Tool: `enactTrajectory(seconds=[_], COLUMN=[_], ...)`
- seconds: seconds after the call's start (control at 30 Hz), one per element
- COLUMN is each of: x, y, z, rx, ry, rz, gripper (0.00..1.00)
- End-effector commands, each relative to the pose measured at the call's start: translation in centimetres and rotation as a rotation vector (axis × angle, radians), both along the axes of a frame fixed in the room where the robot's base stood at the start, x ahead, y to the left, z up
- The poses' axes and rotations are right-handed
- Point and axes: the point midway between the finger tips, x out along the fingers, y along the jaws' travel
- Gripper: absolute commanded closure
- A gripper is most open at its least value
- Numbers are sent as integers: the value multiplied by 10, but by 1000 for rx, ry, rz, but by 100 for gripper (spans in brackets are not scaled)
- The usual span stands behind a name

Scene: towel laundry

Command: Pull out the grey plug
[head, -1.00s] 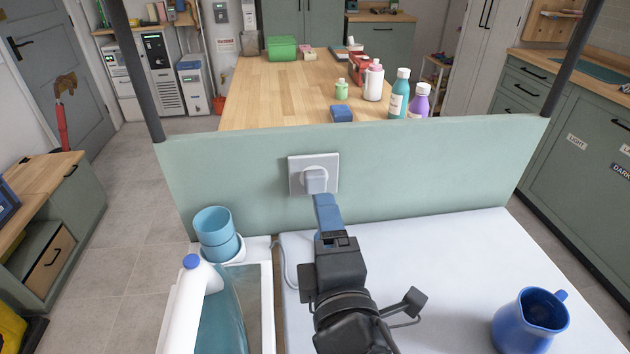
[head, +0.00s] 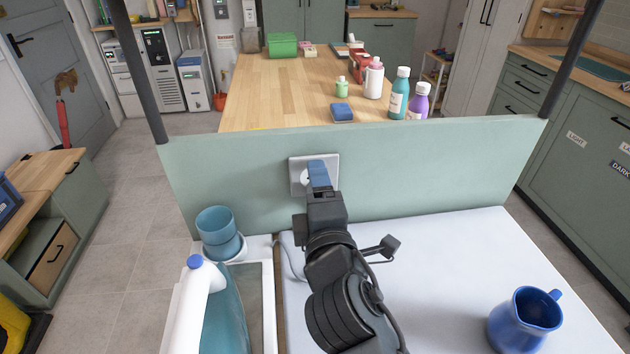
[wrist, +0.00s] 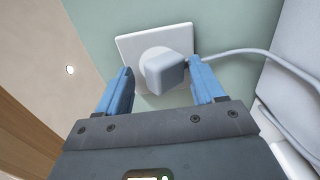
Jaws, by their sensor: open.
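The grey plug (wrist: 166,74) sits in the white wall socket (wrist: 130,48) in the wrist view, with its grey cord (wrist: 245,52) running off to the right. My gripper (wrist: 165,86) is open, with one blue finger on each side of the plug. The right finger is close beside the plug; a gap shows between the left finger and the plug. In the head view my gripper (head: 320,172) is at the socket plate (head: 299,176) on the green panel and hides the plug.
A blue jug (head: 525,320) stands at the right on the white board (head: 440,270). Bottles stand on the wooden counter (head: 270,85) behind the panel.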

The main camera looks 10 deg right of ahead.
Motion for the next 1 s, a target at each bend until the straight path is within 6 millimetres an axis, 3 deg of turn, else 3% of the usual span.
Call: enactTrajectory(seconds=[1.0], x=[1], y=[0], z=[-7], rx=[1], ry=[1], rz=[-1], gripper=[32])
